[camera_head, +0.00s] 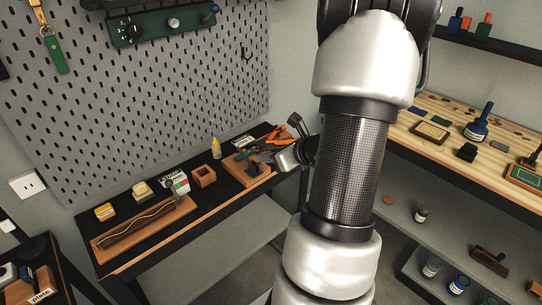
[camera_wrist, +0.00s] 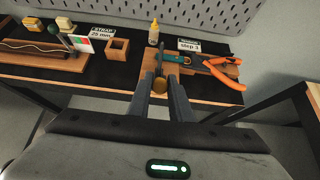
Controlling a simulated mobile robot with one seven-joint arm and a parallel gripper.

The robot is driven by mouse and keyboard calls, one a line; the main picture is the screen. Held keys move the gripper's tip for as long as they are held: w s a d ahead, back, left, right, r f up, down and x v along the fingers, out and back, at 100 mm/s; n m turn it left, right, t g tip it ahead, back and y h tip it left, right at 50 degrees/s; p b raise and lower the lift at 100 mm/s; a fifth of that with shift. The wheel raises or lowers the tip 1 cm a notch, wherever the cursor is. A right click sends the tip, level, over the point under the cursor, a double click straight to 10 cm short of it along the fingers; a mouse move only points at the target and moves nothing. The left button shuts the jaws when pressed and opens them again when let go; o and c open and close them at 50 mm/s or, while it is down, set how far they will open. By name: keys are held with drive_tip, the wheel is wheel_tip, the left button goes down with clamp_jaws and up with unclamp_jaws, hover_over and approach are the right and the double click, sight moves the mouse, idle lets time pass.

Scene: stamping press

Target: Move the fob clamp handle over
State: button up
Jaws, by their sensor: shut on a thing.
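My gripper (camera_wrist: 161,82) is shut on the fob clamp handle, whose round brass-coloured knob (camera_wrist: 159,86) shows between the two dark fingers in the wrist view. The handle itself is too small to make out there.
Orange-handled pliers (camera_wrist: 226,72) lie right of the clamp. A "step 3" sign (camera_wrist: 189,45), a yellow glue bottle (camera_wrist: 154,32) and a small wooden box (camera_wrist: 117,49) stand close by. The pegboard (camera_head: 140,100) rises behind the bench. A second bench (camera_head: 455,165) is at right.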

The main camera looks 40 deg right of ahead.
drive_tip(key=shift+w+r, duration=0.7)
drive_tip(key=shift+w, duration=0.45)
drive_tip(key=shift+w+a+r+p, duration=0.1)
drive_tip(key=shift+w+r+p, duration=0.1)
drive_tip(key=shift+w, duration=0.3)
drive_tip(key=shift+w+a+r+p, duration=0.1)
drive_tip(key=shift+w+p, duration=0.05)
drive_tip(key=shift+w, duration=0.65)
drive_tip(key=shift+w+a+r, duration=0.1)
drive_tip(key=shift+w, duration=1.25)
